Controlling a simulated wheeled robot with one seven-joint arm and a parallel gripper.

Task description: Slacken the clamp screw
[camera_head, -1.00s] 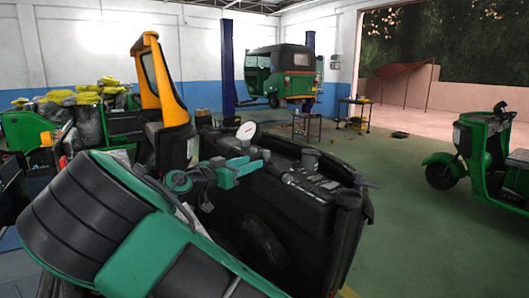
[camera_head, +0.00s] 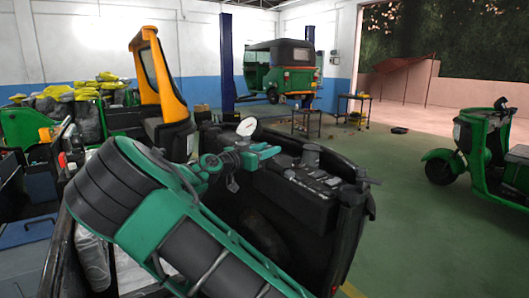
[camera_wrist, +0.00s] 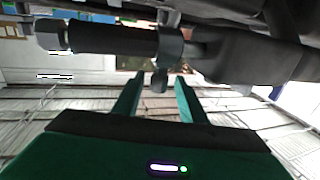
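In the wrist view a dark horizontal bar (camera_wrist: 110,38) crosses the top, with a dark clamp collar (camera_wrist: 171,48) around it. A small dark knob-ended piece, seemingly the clamp screw (camera_wrist: 159,80), hangs below the collar. My gripper (camera_wrist: 158,88) has its two green fingers apart, one on each side of this piece. I see gaps beside it and cannot tell any contact. In the head view my gripper (camera_head: 262,153) is small, at the near edge of the dark vehicle front; the screw cannot be made out there.
The open black vehicle body (camera_head: 345,225) stands close in front, with a dark box (camera_head: 300,190) in it. A round white dial or mirror (camera_head: 247,127) rises beside my gripper. A yellow-orange frame (camera_head: 160,75) stands behind.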

